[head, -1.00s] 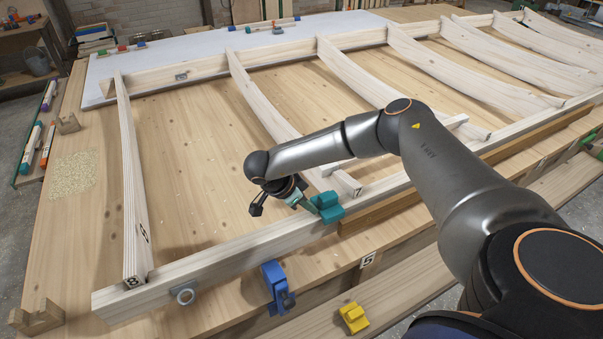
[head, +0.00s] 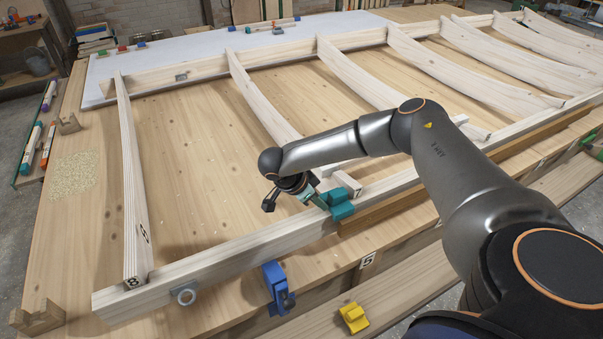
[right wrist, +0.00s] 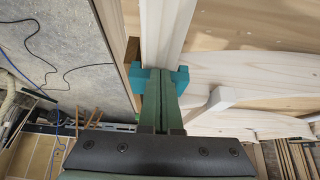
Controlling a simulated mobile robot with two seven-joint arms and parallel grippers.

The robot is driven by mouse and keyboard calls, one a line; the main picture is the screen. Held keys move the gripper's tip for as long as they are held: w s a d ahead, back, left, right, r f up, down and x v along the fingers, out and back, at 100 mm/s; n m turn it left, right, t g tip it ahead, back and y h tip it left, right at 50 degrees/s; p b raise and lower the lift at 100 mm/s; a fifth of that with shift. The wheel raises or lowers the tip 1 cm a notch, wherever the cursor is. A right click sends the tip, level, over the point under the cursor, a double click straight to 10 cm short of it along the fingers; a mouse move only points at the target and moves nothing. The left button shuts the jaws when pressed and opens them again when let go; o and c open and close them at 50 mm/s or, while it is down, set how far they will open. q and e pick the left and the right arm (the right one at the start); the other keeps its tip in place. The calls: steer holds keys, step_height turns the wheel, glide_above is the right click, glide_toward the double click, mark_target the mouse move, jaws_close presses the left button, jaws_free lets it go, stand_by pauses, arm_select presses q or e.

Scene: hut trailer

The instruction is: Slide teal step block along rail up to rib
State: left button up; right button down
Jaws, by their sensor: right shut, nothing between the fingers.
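The teal step block (head: 338,205) sits astride the pale front rail (head: 225,253), close to the front end of the rib marked 7 (head: 347,183). I cannot tell whether block and rib touch. My right gripper (head: 316,198) is shut and empty, its fingers against or very near the block's left side. In the right wrist view the green closed fingers (right wrist: 161,100) point at the teal block (right wrist: 181,78), which shows on both sides of them and is partly hidden. My left gripper is not in view.
The rib marked 8 (head: 133,200) stands at left. The rail left of my gripper is clear.

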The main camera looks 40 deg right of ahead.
steer(key=shift+s+d, duration=0.25)
steer(key=shift+d, duration=0.65)
steer(key=shift+w+a, duration=0.15)
steer(key=shift+a, duration=0.4)
steer(key=shift+w+a, duration=0.15)
steer(key=shift+a, duration=0.35)
steer(key=shift+v, duration=2.95)
